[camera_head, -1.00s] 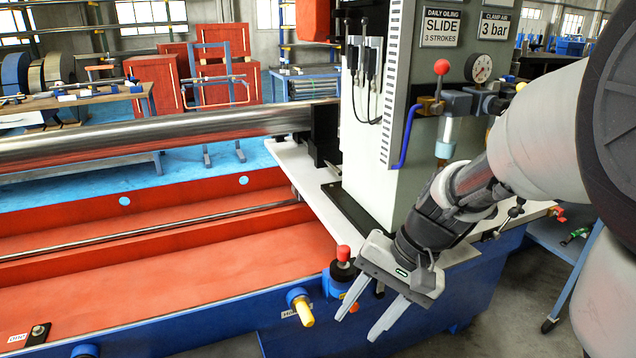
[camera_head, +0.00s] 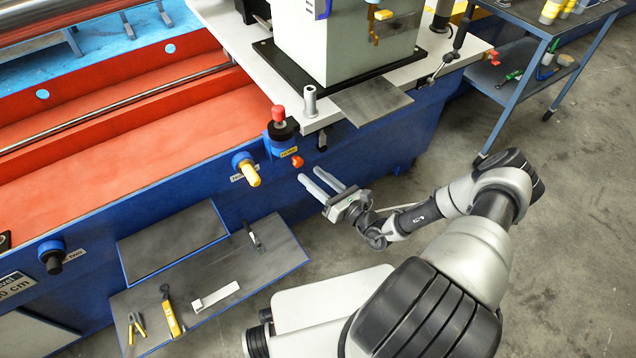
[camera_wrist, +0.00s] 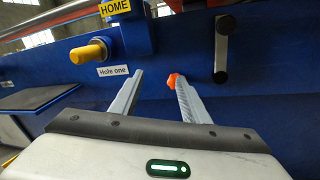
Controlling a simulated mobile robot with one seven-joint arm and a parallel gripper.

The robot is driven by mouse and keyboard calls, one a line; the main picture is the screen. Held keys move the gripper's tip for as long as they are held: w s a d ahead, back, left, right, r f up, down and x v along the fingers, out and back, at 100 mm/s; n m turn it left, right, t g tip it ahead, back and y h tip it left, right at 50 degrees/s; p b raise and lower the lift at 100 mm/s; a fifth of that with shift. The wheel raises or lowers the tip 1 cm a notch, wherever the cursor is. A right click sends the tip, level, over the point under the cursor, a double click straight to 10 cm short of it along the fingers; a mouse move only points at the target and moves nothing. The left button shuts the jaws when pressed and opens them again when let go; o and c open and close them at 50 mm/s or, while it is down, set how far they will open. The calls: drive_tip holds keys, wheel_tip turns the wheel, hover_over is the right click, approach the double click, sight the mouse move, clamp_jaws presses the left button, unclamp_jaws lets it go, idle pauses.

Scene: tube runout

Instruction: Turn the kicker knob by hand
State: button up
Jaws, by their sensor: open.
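My gripper (camera_head: 309,174) is open and empty, its fingers pointing at the blue side of the machine. A small orange knob (camera_head: 297,161) sits on that side, just beyond the fingertips. In the wrist view the orange knob (camera_wrist: 173,79) shows behind the tip of the right finger of my gripper (camera_wrist: 160,76), partly hidden by it; whether they touch I cannot tell. No label reading "kicker" can be made out.
A red-topped knob (camera_head: 280,114) stands on a blue block above the orange knob. A black knob (camera_head: 53,258) is farther left. A low shelf (camera_head: 210,290) with hand tools lies below left. A blue cart (camera_head: 535,50) stands right. The floor beside the arm is clear.

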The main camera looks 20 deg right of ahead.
sight(300, 164)
drive_tip(key=w+f+m+h+b, duration=0.1)
drive_tip(key=w, duration=0.1)
drive_tip(key=w+a+f+m+h+b, duration=0.1)
drive_tip(key=w+f+m, duration=0.1)
drive_tip(key=w, duration=0.1)
drive_tip(key=w+f+m+t+h+b, duration=0.1)
drive_tip(key=w, duration=0.1)
drive_tip(key=shift+w+a+f+m+b, duration=0.2)
drive_tip(key=shift+w+a+m+b, duration=0.1)
drive_tip(key=shift+a+m+b, duration=0.1)
drive_tip(key=shift+r+p, duration=0.25)
drive_tip(key=shift+p, duration=0.2)
drive_tip(key=shift+w, duration=0.1)
drive_tip(key=c, duration=0.8)
